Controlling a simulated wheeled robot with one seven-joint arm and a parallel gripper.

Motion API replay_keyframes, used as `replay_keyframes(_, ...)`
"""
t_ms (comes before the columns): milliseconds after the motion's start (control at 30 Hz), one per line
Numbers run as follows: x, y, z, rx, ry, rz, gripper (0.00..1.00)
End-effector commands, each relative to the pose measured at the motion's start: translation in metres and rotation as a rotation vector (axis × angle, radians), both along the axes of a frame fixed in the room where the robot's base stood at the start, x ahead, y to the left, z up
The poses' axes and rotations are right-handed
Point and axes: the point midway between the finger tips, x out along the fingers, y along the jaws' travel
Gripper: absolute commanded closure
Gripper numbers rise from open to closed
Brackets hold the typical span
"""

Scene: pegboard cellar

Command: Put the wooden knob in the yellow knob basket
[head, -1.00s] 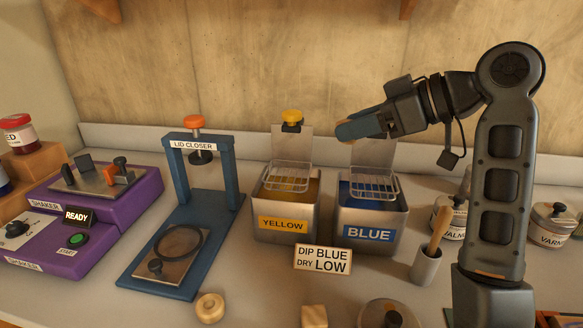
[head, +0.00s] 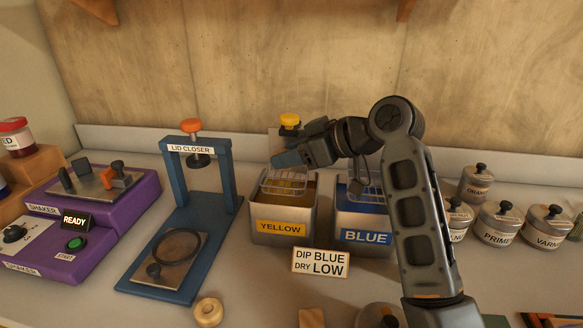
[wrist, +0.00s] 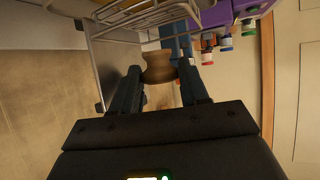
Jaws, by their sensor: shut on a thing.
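The wooden knob (wrist: 158,68) shows in the wrist view, pinched between the fingertips of my gripper (wrist: 159,76). In the head view my gripper (head: 285,159) is above the back of the yellow tank, and the knob cannot be made out there. The yellow knob basket is a wire basket (head: 284,187) at the top of the steel tank labelled YELLOW (head: 282,228). Its wire frame (wrist: 140,14) also shows close to the fingers at the top of the wrist view. I cannot tell whether the knob is inside the basket's rim.
The blue tank (head: 363,222) and its wire basket stand to the right, partly behind my arm. A DIP BLUE, DRY LOW sign (head: 320,263) stands in front. The blue lid closer (head: 167,262) is left of the tanks. A round wooden piece (head: 209,312) lies at the front.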

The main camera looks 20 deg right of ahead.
Motion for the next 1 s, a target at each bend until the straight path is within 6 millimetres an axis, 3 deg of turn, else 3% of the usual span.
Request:
replay_keyframes(200,-0.001,0.0,-0.03,0.002,0.004,0.0,0.89)
replay_keyframes(600,-0.001,0.0,-0.037,0.0,0.002,0.0,0.89)
replay_keyframes(633,-0.001,0.0,-0.037,0.0,0.002,0.0,0.54)
replay_keyframes(733,-0.001,0.0,-0.036,0.0,0.002,0.0,0.45)
replay_keyframes(1000,-0.001,0.0,-0.034,0.001,0.001,0.0,0.45)
